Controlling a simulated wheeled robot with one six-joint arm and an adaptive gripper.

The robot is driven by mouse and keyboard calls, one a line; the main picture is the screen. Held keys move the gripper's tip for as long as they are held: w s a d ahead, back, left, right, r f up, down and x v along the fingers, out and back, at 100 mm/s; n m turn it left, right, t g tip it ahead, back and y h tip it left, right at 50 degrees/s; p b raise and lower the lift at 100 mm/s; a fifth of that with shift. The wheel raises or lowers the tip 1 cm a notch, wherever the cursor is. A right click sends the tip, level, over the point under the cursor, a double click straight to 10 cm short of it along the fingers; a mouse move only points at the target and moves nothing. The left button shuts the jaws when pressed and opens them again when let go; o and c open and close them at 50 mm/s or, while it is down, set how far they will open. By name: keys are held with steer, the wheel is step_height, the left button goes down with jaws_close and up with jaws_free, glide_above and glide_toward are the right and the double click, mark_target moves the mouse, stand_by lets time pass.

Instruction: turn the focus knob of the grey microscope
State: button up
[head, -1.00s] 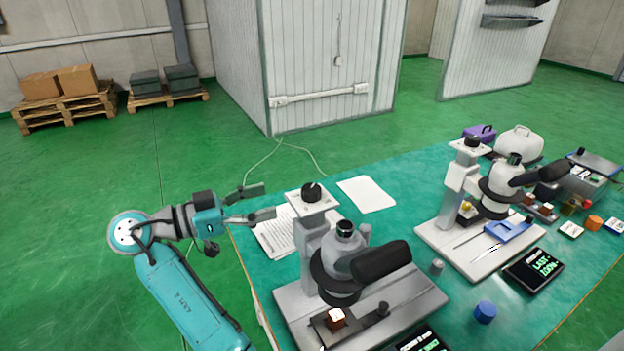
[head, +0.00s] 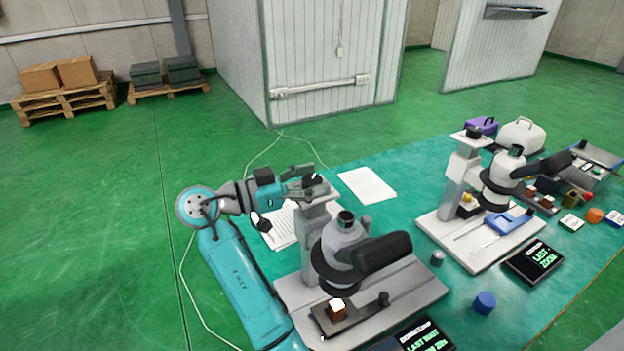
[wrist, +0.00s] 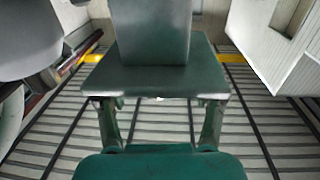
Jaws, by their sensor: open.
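The grey microscope (head: 345,243) stands on the near left of the bench, the closer of two microscopes. Its dark knob (head: 314,181) sits on top of its upright column in the head view. My gripper (head: 308,182) is open at the top of this column, with its fingers reaching from the left on either side of the knob. The fingers partly hide the knob, and I cannot tell whether they touch it. The wrist view shows a dark green block and plate close up; I cannot make out the knob there.
A white microscope (head: 497,183) stands to the right on the same green bench (head: 335,220). Papers (head: 367,186) lie behind the grey microscope. A blue cylinder (head: 484,302) and a dark display (head: 534,262) are to its right. Open floor lies left of the bench.

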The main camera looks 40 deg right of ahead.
steer(key=c, duration=1.2)
steer(key=shift+o, duration=0.2)
steer(key=shift+n+t, duration=0.3)
steer(key=shift+t, duration=0.2)
steer(key=n+t, duration=0.3)
steer(key=t, duration=0.2)
steer(key=shift+h, duration=0.3)
steer(key=shift+n+t, duration=1.3)
steer(key=shift+t, duration=0.5)
